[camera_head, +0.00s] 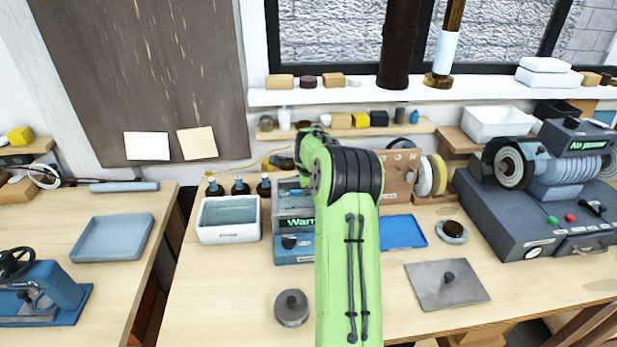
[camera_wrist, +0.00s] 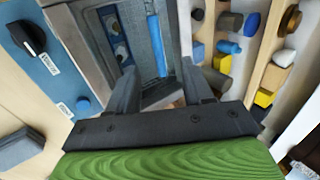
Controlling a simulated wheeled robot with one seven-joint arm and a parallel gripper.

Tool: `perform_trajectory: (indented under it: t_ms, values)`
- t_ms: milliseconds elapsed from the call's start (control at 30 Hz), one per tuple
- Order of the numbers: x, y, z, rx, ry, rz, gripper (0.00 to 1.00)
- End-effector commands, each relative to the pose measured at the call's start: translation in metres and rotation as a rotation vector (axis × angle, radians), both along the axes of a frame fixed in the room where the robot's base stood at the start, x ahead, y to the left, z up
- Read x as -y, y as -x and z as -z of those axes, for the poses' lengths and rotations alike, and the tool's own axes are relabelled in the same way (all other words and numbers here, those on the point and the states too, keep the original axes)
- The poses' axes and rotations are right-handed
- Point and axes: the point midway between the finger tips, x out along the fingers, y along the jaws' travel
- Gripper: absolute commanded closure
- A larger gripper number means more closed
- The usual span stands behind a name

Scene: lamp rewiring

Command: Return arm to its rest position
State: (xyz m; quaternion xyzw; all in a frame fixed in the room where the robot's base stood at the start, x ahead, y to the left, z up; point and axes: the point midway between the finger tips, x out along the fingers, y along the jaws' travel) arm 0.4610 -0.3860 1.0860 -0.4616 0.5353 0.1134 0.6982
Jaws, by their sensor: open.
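My green arm (camera_head: 348,260) reaches forward over the middle of the workbench and hides part of it. In the wrist view my gripper (camera_wrist: 160,78) is open, its two dark fingers spread apart with nothing held between them. Beyond the fingers is a grey box-like opening (camera_wrist: 180,50) with a blue rod (camera_wrist: 157,45) in it. In the head view the gripper is mostly hidden behind the arm's front joint, near a grey and blue unit (camera_head: 294,250) whose display reads "Warm".
A white-rimmed bin (camera_head: 229,237) and several dark bottles stand left of the arm. A blue tray (camera_head: 402,232), a grey plate with a knob (camera_head: 447,284) and a large grinder-like machine (camera_head: 545,200) are to the right. A round knobbed weight (camera_head: 291,308) lies close to the arm. Shelves run behind.

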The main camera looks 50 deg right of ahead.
Motion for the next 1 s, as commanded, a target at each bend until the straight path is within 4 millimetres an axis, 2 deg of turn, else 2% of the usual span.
perform_trajectory:
  t_ms: [100,233,367,633,700,767,867,900,1000]
  values:
    - [-0.01,0.015,-0.027,-0.003,0.0,0.002,0.49]
    - [-0.018,0.025,-0.045,-0.006,-0.004,0.004,0.49]
    - [-0.022,0.03,-0.053,-0.01,-0.007,0.004,0.49]
    - [-0.023,0.03,-0.053,-0.011,-0.007,0.003,0.49]
    - [-0.031,0.029,-0.059,-0.02,0.005,-0.03,0.49]
    - [-0.053,0.027,-0.072,-0.044,0.038,-0.115,0.49]
    - [-0.119,0.032,-0.105,-0.123,0.141,-0.373,0.49]
    - [-0.149,0.041,-0.118,-0.162,0.19,-0.498,0.49]
    - [-0.221,0.073,-0.143,-0.247,0.314,-0.813,0.49]
